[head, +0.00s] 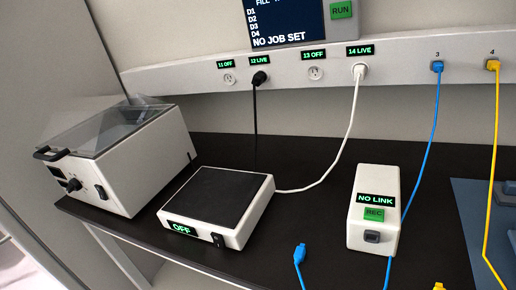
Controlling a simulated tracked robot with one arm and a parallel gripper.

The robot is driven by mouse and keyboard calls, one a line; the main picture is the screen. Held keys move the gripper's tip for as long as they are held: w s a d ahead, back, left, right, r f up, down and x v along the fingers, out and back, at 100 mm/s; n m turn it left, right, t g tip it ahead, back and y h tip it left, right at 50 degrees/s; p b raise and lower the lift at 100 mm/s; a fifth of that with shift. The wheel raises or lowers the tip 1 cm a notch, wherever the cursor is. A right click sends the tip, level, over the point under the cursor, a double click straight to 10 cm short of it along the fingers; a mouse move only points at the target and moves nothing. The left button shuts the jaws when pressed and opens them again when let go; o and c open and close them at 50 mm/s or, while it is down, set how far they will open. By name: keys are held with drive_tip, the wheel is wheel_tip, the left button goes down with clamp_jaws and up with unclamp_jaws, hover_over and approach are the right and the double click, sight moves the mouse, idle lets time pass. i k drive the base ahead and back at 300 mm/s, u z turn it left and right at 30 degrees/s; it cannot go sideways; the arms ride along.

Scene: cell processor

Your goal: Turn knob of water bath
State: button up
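The water bath (150,170) is a white box at the left of the black bench, with a clear lid (110,130) on top and a dark handle (50,153) at the lid's front left. Its round black knob (73,184) is on the front panel, near a small dark display and a dark switch (101,192). Nothing covers the knob. The knob's exact setting is too small to read. My gripper is not in view.
A flat device with a black top (225,188) reads OFF, right of the bath. A white box (374,207) reads NO LINK. A socket rail (200,75) runs behind, with black, white, blue and yellow cables. The bench's front edge (105,222) passes below the bath.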

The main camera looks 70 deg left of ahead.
sight(75, 185)
drive_tip(key=z, duration=0.05)
drive_tip(key=k, duration=0.5)
drive_tip(key=u, duration=1.65)
drive_tip(key=k, duration=0.6)
drive_tip(key=z, duration=0.25)
drive_tip(key=i, duration=0.5)
